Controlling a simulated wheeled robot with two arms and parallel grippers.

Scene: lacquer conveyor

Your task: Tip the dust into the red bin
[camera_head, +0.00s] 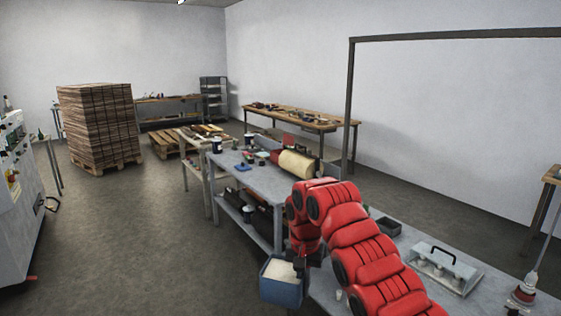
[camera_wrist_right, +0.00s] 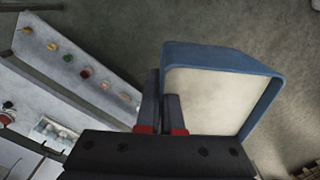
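A blue open-topped container (camera_head: 282,290) with pale dust (camera_head: 280,268) in it hangs beside the grey workbench, above the floor. My right gripper (camera_head: 299,264) is at its rim, at the end of my red arm. In the right wrist view my right gripper (camera_wrist_right: 163,108) has its fingers close together on the near-left wall of the blue container (camera_wrist_right: 225,58), and the pale dust (camera_wrist_right: 212,100) fills its inside. No red bin can be clearly made out in either view. My left gripper is out of view.
The grey workbench (camera_head: 262,178) carries a cream roll (camera_head: 297,164), dark cups and a white tray with a black handle (camera_head: 445,266). A pallet stack (camera_head: 100,125) stands at the back left. A white machine (camera_head: 20,205) is at the left edge. The floor between is clear.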

